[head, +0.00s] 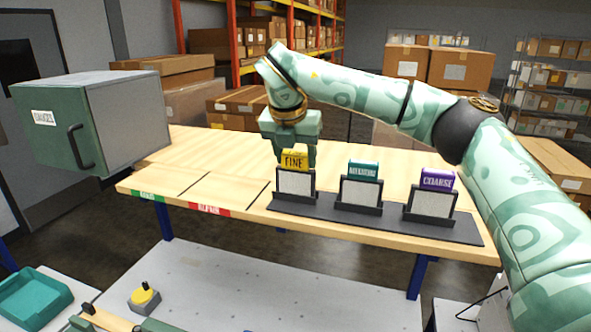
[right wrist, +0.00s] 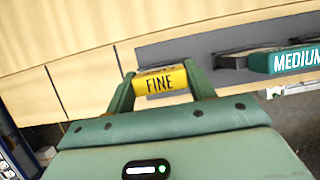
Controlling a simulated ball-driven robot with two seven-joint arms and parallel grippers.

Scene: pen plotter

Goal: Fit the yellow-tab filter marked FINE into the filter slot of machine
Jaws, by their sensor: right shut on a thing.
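The filter with the yellow tab marked FINE (head: 294,161) stands upright in the leftmost holder of the dark rack (head: 410,229) on the wooden table. My right gripper (head: 294,157) reaches down from above and is shut on the yellow tab. In the right wrist view the yellow FINE tab (right wrist: 161,81) sits between the two green fingers (right wrist: 160,84). The teal MEDIUM filter (head: 362,170) and the purple COARSE filter (head: 437,179) stand in the holders to the right. The machine's filter slot cannot be made out. My left gripper is not in view.
A green and grey cabinet (head: 130,122) with a handle stands at the table's left end. Green and red labels (head: 208,209) mark the table's front edge. In front are a pale surface (head: 290,285), a yellow-topped button (head: 144,295) and a teal tray (head: 32,298). The table's left part is clear.

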